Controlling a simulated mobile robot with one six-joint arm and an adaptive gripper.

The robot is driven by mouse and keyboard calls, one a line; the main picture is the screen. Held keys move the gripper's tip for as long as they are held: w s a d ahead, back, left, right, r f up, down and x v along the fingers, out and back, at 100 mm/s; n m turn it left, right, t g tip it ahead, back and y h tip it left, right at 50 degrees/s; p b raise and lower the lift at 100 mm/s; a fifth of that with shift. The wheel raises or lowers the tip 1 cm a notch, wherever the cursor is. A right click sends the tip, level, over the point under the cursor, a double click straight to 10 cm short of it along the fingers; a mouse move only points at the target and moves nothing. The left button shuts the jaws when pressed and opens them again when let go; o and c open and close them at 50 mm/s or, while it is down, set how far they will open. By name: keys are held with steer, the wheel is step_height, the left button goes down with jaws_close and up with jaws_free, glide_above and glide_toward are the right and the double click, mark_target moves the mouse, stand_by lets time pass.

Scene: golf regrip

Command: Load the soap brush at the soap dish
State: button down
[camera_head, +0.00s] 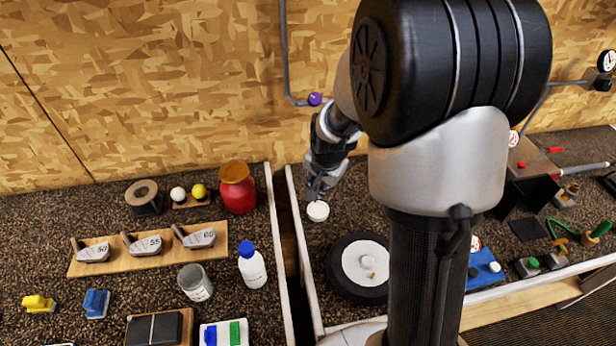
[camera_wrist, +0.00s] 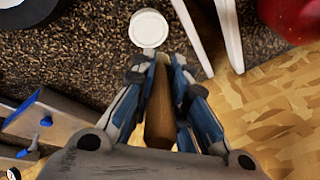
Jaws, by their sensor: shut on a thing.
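My gripper (camera_wrist: 161,66) is shut on a brown wooden handle (camera_wrist: 160,112), which I take to be the soap brush. Its bristle end cannot be made out. The soap dish (camera_wrist: 148,28) looks like a small white round dish, just beyond the fingertips in the wrist view. In the head view my gripper (camera_head: 320,182) is directly above and behind the soap dish (camera_head: 318,211), close to it. Whether the brush touches the dish cannot be told.
A black wheel-like disc with a white centre (camera_head: 364,263) lies in front of the dish. White rails (camera_head: 299,245) edge a gap to the left. A red jar (camera_head: 237,188) and a white bottle with a blue cap (camera_head: 251,265) stand beyond the gap.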

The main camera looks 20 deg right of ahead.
steer(key=shift+s+d+f+b, duration=0.1)
steer(key=shift+d+f+b, duration=0.1)
steer(key=shift+f+b, duration=2)
steer(key=shift+f, duration=0.8)
steer(key=shift+f+b, duration=0.4)
steer(key=shift+f, duration=0.15)
steer(key=shift+r, duration=0.1)
steer(key=shift+r+p, duration=2.65)
steer(key=shift+r, duration=0.85)
steer(key=shift+a+f, duration=0.1)
